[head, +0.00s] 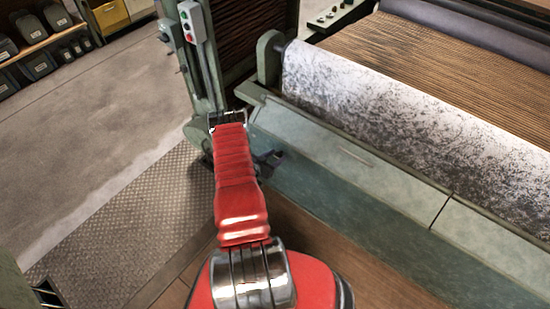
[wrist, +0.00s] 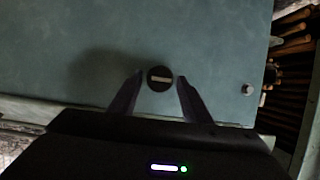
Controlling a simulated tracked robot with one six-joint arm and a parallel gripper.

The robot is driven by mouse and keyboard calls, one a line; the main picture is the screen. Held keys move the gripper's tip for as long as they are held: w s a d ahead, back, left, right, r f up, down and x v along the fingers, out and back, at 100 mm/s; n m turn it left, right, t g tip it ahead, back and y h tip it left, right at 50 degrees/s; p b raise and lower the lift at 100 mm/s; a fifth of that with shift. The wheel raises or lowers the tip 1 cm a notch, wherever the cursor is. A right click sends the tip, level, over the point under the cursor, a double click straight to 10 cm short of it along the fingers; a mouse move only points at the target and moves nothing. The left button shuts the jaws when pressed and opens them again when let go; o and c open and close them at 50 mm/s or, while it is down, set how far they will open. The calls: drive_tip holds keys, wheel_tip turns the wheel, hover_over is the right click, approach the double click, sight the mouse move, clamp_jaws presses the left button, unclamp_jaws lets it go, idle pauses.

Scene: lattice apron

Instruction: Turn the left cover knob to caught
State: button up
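The cover knob (wrist: 160,78) is a small round dark disc with a pale straight bar across its face, in the middle of the wrist view. The bar lies nearly level in that picture. It sits on a flat grey-green cover panel (wrist: 215,45). My gripper (wrist: 161,75) is open, with one fingertip on each side of the knob. A gap shows between each fingertip and the knob; whether the fingers reach down around it I cannot tell. In the head view my red arm hides the knob and the fingers; the machine's long front cover (head: 340,165) shows.
A small pale bolt (wrist: 248,90) stands on the panel to the right of the knob. A speckled roll (head: 400,125) lies behind the front cover. A post with a button box (head: 192,22) rises at the left. Open floor (head: 90,130) lies to the left.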

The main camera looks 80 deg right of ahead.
drive_tip(key=c, duration=0.7)
drive_tip(key=shift+a, duration=0.1)
drive_tip(key=shift+c, duration=0.6)
